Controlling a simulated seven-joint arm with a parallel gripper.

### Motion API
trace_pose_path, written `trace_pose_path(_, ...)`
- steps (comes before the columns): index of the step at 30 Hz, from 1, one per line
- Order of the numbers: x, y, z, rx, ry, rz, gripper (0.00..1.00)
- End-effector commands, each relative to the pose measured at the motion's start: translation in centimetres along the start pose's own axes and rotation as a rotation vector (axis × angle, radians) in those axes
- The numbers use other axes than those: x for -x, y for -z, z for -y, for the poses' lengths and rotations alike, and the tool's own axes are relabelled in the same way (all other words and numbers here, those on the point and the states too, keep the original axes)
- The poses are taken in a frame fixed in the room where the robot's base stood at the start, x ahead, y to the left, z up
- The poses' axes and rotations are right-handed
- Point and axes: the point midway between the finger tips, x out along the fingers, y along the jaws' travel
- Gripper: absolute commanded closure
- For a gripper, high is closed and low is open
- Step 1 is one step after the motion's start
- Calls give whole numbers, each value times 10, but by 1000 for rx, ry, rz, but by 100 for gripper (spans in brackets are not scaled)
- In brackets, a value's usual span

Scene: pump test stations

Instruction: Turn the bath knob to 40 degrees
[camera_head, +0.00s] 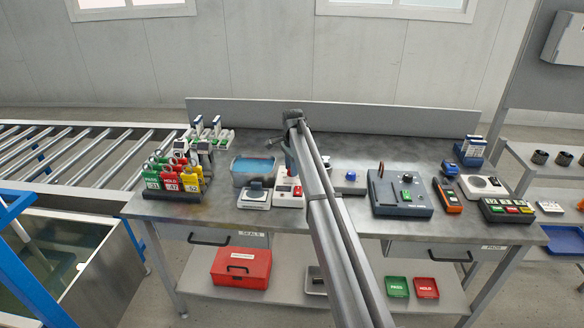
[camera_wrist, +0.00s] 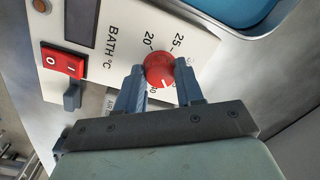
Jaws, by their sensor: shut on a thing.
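The red bath knob (camera_wrist: 160,69) sits on the white panel marked BATH °C (camera_wrist: 105,50) in the wrist view. A white pointer line shows on the knob's lower side, towards the picture bottom. The 20 and 25 marks are readable above the knob; the numbers near the pointer are partly hidden by the fingers, so I cannot read the exact setting. My gripper (camera_wrist: 161,78) is shut on the knob, one finger on each side. In the head view my gripper (camera_head: 291,168) reaches down over the white control box (camera_head: 288,200), and the knob is hard to make out.
A red rocker switch (camera_wrist: 63,62) is on the same panel. The blue-water bath (camera_head: 253,168) stands behind left, with a small scale (camera_head: 254,198) beside the box. Tagged padlocks (camera_head: 172,178) stand further left; a blue-grey test unit (camera_head: 400,193) stands right.

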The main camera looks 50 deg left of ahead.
Motion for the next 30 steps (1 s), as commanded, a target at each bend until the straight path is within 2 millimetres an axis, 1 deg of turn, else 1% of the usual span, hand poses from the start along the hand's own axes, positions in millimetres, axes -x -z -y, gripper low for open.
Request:
trace_pose_path(6,0,-2,0,-203,-1,-9,94)
trace_pose_path(15,0,-2,1,-438,-1,-22,94)
trace_pose_path(21,0,-2,1,-543,-1,-27,94)
trace_pose_path(30,0,-2,2,-612,-1,-30,94)
